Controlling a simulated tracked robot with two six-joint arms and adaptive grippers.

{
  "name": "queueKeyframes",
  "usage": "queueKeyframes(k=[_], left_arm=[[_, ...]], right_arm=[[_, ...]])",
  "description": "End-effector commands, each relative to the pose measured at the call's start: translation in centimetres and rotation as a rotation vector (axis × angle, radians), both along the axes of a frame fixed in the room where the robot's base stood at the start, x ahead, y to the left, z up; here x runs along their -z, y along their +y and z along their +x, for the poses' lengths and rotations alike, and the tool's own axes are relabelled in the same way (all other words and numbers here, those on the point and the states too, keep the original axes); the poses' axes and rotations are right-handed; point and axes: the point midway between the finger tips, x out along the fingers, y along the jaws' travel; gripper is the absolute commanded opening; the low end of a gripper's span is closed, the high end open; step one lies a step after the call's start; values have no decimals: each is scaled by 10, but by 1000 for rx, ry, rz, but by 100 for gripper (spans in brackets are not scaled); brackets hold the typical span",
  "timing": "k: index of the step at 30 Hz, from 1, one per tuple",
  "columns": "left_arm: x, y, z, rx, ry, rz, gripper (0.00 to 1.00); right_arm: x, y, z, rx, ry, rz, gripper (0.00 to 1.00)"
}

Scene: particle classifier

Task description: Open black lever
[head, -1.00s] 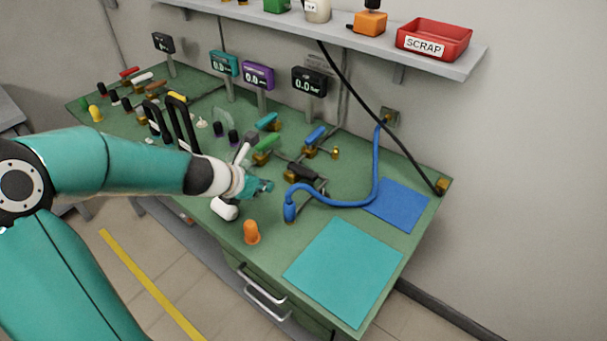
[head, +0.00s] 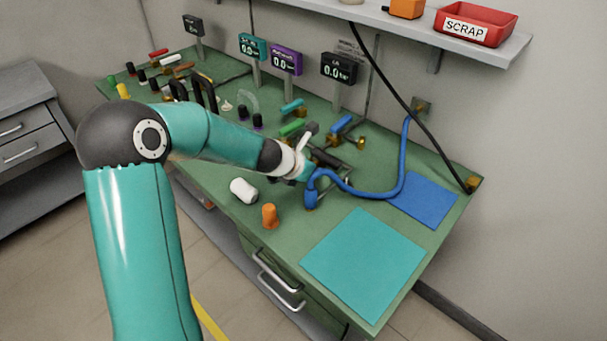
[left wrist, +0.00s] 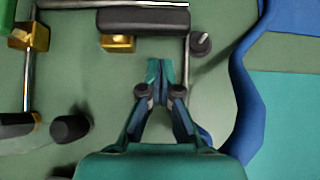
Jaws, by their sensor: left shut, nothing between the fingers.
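The black lever (left wrist: 143,20) lies across the top of the left wrist view, on a brass valve body (left wrist: 118,42). In the head view the black lever (head: 326,158) shows only partly, beside and behind my left gripper (head: 307,174). In the left wrist view my left gripper (left wrist: 160,66) is shut, its fingertips together with nothing between them. The tips lie just below the lever in that picture, with a gap of green bench between; the height difference is unclear. My right gripper is not in view.
A blue hose (head: 370,195) curves close to the right of my gripper. A thin metal pipe and a dark knob (left wrist: 201,43) stand near the fingertips. Blue (head: 342,123) and green (head: 291,128) levers sit behind. A white bottle-like piece (head: 244,190) and orange plug (head: 270,216) stand in front.

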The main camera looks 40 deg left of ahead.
Motion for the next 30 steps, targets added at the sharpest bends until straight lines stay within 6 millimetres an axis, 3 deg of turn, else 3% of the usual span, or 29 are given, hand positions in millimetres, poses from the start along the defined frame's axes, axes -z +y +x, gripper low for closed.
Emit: queueKeyframes(k=[1, 7, 18, 30], left_arm=[[-6, -1, 8, 1, 0, 0, 0], [-4, -2, 23, 1, -1, -1, 0], [-3, 2, 24, -3, -1, 0, 0], [-3, -12, 31, -23, 0, -1, 0]], right_arm=[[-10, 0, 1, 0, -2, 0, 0], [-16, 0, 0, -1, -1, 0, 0], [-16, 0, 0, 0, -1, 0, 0], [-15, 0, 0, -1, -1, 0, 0]])
